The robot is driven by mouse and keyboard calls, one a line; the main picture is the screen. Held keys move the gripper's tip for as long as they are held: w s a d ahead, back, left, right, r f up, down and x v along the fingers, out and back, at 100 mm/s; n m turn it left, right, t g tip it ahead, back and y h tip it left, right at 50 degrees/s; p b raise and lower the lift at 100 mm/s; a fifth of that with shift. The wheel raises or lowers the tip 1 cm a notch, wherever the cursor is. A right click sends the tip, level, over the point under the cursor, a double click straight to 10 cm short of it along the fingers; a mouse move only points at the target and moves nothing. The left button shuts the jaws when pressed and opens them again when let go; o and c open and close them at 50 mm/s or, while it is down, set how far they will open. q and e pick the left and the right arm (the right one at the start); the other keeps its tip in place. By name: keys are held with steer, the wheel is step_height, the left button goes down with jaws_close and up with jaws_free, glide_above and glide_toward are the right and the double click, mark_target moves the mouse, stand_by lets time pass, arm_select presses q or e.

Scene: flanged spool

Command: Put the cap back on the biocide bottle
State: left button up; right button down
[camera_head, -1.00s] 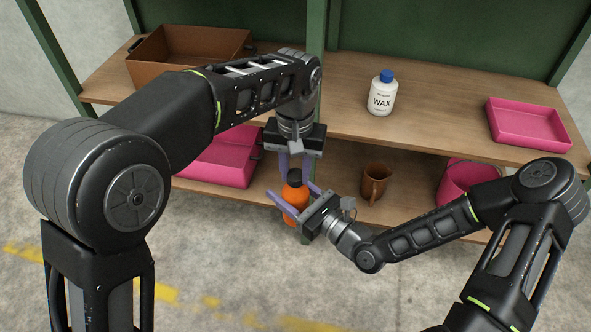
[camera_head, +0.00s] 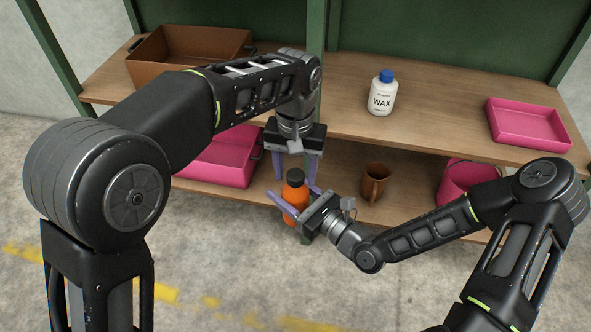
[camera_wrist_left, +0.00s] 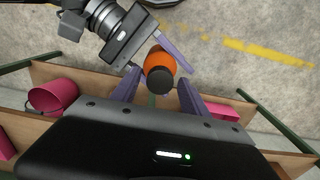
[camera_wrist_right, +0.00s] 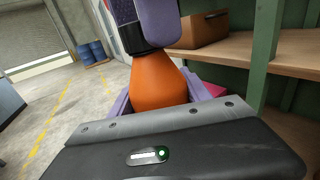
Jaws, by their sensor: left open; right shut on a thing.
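The biocide bottle (camera_head: 295,197) is orange and upright. It is held in front of the shelf unit, and no label on it can be read. The black cap (camera_head: 295,175) sits on top of the bottle's neck; how tightly it sits I cannot tell. The cap also shows in the left wrist view (camera_wrist_left: 162,80) and in the right wrist view (camera_wrist_right: 136,36). My right gripper (camera_head: 288,191) is shut on the bottle's body from the right. My left gripper (camera_head: 295,181) points down from above, open, with its fingers on either side of the cap and apart from it.
A white wax bottle with a blue lid (camera_head: 382,95) and a pink tray (camera_head: 530,138) stand on the upper shelf. A brown box (camera_head: 170,85) is at its left. A pink bin (camera_head: 215,178), brown mug (camera_head: 374,187) and pink bucket (camera_head: 455,192) are on the lower shelf.

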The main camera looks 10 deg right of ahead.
arm_select(q)
step_height(320, 180, up, 8)
steer(key=shift+f, duration=0.25)
steer(key=shift+w, duration=0.1)
stand_by(0.4)
